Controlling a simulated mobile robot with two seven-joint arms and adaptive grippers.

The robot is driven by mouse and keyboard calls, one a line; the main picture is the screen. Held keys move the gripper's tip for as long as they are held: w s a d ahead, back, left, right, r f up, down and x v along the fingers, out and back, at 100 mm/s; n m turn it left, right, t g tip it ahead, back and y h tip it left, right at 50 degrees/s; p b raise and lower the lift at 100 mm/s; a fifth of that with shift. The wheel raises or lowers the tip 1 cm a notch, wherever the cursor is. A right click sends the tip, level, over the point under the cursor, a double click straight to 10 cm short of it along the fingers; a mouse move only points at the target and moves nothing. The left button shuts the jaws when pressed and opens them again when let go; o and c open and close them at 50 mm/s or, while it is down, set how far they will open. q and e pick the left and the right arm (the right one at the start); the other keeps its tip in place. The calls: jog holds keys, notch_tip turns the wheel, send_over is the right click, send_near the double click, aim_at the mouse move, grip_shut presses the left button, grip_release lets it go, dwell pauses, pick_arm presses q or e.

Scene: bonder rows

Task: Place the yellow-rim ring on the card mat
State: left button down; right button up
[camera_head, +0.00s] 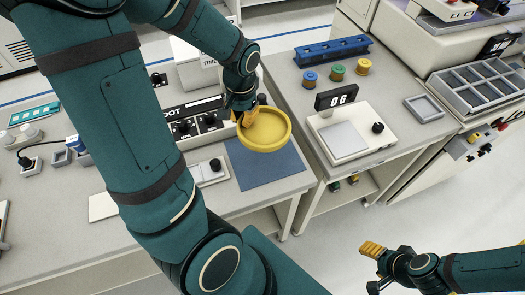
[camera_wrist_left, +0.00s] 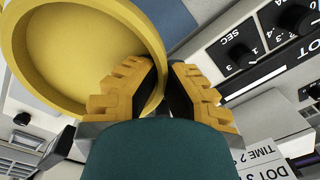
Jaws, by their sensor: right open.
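The yellow ring (camera_head: 264,132) is a round, shallow dish-like piece with a raised yellow rim. The gap between ring and mat is hard to judge. My right gripper (camera_head: 370,268) is open and empty over the floor at the lower right.
A control box with knobs (camera_head: 205,122) stands just left of the mat. A scale (camera_head: 350,138) with its display and several coloured spools (camera_head: 337,73) are on the table to the right. A gap separates the two tables. My left arm hides much of the left bench.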

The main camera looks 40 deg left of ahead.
pick_arm(q)
jog(key=shift+s+d+f+b, duration=0.1)
jog(key=shift+d+f+b, duration=0.05)
jog(key=shift+f+b, duration=0.55)
jog(key=b, duration=0.2)
send_over(245, 148)
notch_tip(245, 148, down, 6)
jog(key=shift+d+f, duration=0.1)
jog(key=shift+f+b, duration=0.4)
jog(key=shift+f, duration=1.65)
pick_arm(e)
jog(key=shift+s+f, duration=0.1)
jog(key=shift+f, duration=2.45)
pick_arm(q)
jog(key=shift+f, duration=0.1)
jog(key=c, duration=1.1)
grip_release()
jog(key=shift+c, duration=0.2)
jog(key=shift+r, duration=0.2)
jog(key=r+p, duration=0.1)
jog(key=r, duration=0.5)
jog(key=r+p, duration=0.2)
jog(key=r, duration=0.4)
jog(key=shift+d, duration=0.2)
pick_arm(e)
notch_tip(245, 148, up, 4)
jog(key=shift+f, duration=0.2)
